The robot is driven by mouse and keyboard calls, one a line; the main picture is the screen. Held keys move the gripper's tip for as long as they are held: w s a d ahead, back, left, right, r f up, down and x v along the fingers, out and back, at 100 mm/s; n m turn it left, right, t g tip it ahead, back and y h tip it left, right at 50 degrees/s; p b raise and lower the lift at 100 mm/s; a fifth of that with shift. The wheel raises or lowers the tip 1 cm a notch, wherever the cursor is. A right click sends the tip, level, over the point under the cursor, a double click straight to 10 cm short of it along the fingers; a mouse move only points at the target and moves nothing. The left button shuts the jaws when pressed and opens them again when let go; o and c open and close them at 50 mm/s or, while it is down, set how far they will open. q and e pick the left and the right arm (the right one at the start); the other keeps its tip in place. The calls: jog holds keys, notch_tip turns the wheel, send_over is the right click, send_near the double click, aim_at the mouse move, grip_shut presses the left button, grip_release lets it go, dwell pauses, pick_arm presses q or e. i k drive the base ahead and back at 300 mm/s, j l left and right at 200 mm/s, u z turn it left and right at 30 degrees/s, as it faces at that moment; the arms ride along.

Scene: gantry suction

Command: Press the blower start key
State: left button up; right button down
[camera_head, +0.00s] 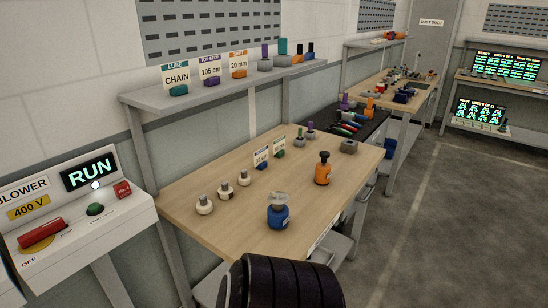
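The blower panel (85,232) is a light grey sloped box at the left edge, labelled BLOWER and 400 V. Its dark display (89,171) reads RUN in bright green letters. A round green key (95,209) sits below the display; its small label is too small to read. A red key (122,189) is to its right. A red handle (41,233) lies on a yellow plate at the left, near the word OFF. A small white lit spot (95,185) shows under the display. Neither of my grippers is in view.
A wooden bench (200,232) right of the panel carries a blue-bodied item (278,215), an orange one (322,170) and several small parts. A grey shelf (215,85) hangs above. A black ribbed cylinder (282,283) fills the bottom middle. Open floor (450,220) lies right.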

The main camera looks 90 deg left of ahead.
aim_at(95, 207)
jog(key=u, duration=4.2)
